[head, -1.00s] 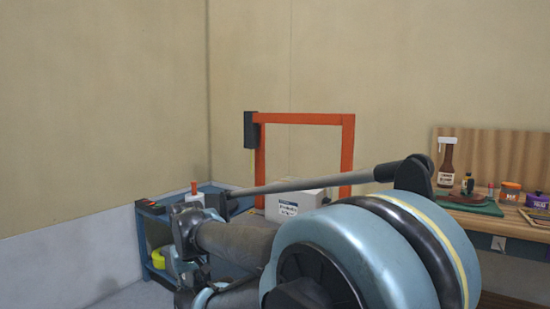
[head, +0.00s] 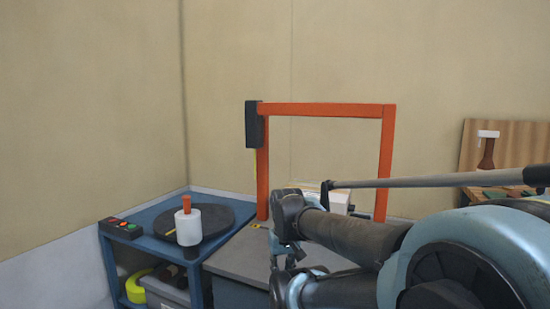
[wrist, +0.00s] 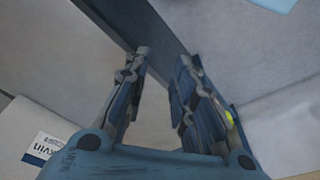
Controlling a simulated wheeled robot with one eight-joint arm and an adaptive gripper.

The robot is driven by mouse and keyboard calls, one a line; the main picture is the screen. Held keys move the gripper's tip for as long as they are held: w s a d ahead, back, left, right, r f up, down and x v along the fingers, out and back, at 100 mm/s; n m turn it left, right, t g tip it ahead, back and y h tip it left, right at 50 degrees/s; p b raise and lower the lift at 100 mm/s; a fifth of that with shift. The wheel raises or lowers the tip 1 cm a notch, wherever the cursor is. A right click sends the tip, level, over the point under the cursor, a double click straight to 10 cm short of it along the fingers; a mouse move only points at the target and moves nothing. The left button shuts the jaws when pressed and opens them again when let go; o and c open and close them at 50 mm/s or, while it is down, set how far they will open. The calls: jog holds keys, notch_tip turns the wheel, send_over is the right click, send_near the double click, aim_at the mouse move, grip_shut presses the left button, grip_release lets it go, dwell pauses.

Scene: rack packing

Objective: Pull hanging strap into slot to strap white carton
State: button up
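The white carton (head: 338,201) stands inside the orange strapping arch (head: 263,175) and is mostly hidden behind my arm in the head view. In the wrist view its labelled side (wrist: 22,128) shows at lower left. A thin yellow strip (head: 255,165) hangs beside the arch's left post, below a black box; it may be the strap. My gripper (wrist: 160,55) is open, its fingers apart with no strap visible between them. A small yellow-green spot (wrist: 230,118) shows beside the right finger; I cannot tell what it is. The slot cannot be made out.
A grey-topped table (head: 232,250) bears the arch. To its left, a blue cart (head: 150,244) holds a dark turntable (head: 222,216) with a white roll (head: 187,228), and a button box (head: 120,229). A wooden board (head: 508,150) stands at far right.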

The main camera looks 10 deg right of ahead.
jog(key=shift+w, duration=0.55)
jog(key=w+d+r+m+t+h, duration=0.2)
jog(key=w+r+h, duration=0.1)
jog(key=w+r, duration=0.7)
jog(key=w+d+r+m+t+h, duration=0.1)
jog(key=w+r+m+h, duration=0.15)
jog(key=w+r, duration=0.75)
jog(key=w+a+r+m+t+h, duration=0.1)
jog(key=w+a+r+t, duration=0.35)
jog(key=w, duration=0.75)
jog(key=w+a+r+m+t+h, duration=0.1)
jog(key=w+a+r+m, duration=0.1)
jog(key=w+a+r, duration=0.7)
jog(key=f+x, duration=0.1)
jog(key=x, duration=2)
jog(key=shift+s, duration=0.2)
